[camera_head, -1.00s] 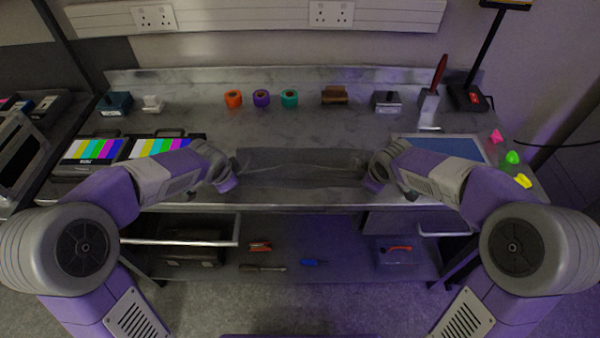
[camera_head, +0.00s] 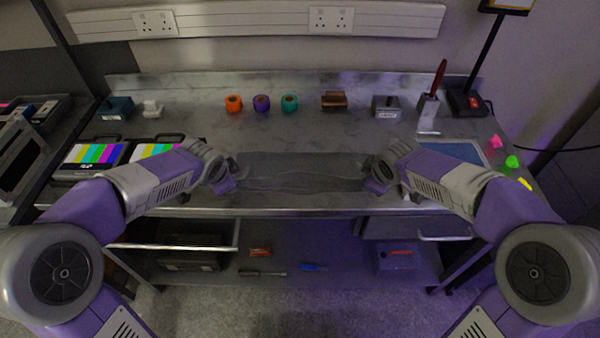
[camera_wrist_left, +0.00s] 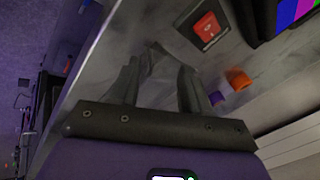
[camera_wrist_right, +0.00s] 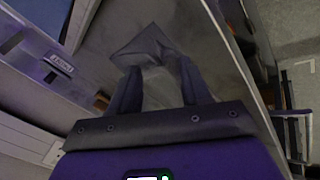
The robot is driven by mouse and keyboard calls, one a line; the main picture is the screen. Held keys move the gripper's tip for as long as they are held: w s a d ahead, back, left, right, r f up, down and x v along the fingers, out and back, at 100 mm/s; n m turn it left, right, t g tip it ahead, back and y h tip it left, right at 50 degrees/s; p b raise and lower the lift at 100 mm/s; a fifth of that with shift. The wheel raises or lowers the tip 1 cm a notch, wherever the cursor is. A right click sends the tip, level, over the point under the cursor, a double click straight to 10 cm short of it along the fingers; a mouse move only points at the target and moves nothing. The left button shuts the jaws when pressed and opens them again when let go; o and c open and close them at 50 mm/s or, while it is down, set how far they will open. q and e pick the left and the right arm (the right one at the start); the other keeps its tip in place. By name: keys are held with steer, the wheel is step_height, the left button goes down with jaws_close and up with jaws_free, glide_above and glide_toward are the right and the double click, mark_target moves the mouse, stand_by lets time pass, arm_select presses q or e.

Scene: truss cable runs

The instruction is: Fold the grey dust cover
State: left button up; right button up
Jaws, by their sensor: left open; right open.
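The grey dust cover (camera_head: 300,178) lies on the bench between my two grippers, with long creases running across it. My left gripper (camera_head: 229,186) is at its left end, low over the bench. In the left wrist view, grey cloth (camera_wrist_left: 158,68) shows between its parted fingers. My right gripper (camera_head: 374,183) is at the right end. In the right wrist view, a bunched part of the cover (camera_wrist_right: 150,48) shows at and beyond its parted fingers. Both grippers are open; whether the fingers touch the cloth I cannot tell.
Orange (camera_head: 234,103), purple (camera_head: 261,103) and teal (camera_head: 289,102) rolls stand behind the cover. Colour-bar screens (camera_head: 92,155) lie left, a blue mat (camera_head: 455,152) right. A red-topped device (camera_wrist_left: 207,27) is near my left gripper. The bench middle behind the cover is clear.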

arm_select(q)
steer(key=s+v, duration=0.1)
steer(key=v, duration=0.6)
steer(key=shift+s, duration=0.25)
arm_select(e)
steer(key=s+v, duration=0.1)
steer(key=v, duration=0.6)
steer(key=shift+s, duration=0.2)
arm_select(q)
steer(key=shift+f, duration=0.1)
